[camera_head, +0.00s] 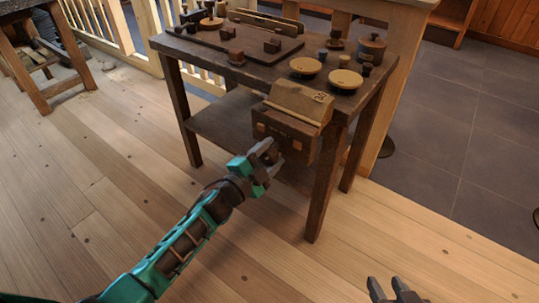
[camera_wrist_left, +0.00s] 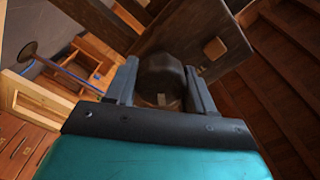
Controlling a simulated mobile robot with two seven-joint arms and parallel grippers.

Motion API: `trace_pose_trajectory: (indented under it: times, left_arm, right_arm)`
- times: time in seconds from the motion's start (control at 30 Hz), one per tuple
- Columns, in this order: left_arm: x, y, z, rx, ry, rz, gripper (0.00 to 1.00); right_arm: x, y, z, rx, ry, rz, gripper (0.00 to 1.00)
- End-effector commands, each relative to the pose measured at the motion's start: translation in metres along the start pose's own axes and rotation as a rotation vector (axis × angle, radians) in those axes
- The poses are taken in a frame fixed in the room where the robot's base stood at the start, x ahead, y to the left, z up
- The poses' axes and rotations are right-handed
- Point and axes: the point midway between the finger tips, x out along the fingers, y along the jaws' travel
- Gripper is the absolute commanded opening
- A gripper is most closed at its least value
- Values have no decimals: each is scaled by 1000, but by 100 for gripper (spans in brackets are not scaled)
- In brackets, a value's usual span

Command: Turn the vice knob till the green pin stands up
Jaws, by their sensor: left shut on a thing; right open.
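The vice (camera_head: 287,130) is a dark block with small orange squares on the front of the dark wooden workbench. My left gripper (camera_head: 268,158) is at its front left side. In the left wrist view, its two fingers are shut on the dark round vice knob (camera_wrist_left: 160,75), one finger on each side. The knob has a small pale mark on its lower face. In the head view the knob is mostly hidden by the fingers. I cannot make out the green pin in either view. My right gripper (camera_head: 393,289) is open and empty over the floor at the bottom right.
A pale wooden block (camera_head: 301,98) lies on top of the vice. The workbench (camera_head: 245,75) top holds two round yellowish dishes, small dark pots and a board with dark pieces. A wooden railing stands behind. The plank floor in front is clear.

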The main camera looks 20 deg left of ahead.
Motion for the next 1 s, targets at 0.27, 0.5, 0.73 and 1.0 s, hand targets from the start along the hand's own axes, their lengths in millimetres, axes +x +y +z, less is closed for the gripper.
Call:
trace_pose_trajectory:
  times: [0.27, 0.5, 0.73, 1.0]
  left_arm:
    - [-2, 2, 1, 27, -2, 4, 23]
    - [-2, 3, 1, 26, -2, 5, 23]
    - [-2, 2, 1, 26, -2, 4, 72]
    - [-1, 1, 0, 25, -1, 2, 75]
  right_arm:
    - [0, -1, -2, 2, 3, -1, 43]
    - [0, -2, -2, 7, 4, -1, 43]
    - [0, -2, -2, 9, 4, -1, 43]
    - [0, -2, -2, 9, 3, -2, 43]
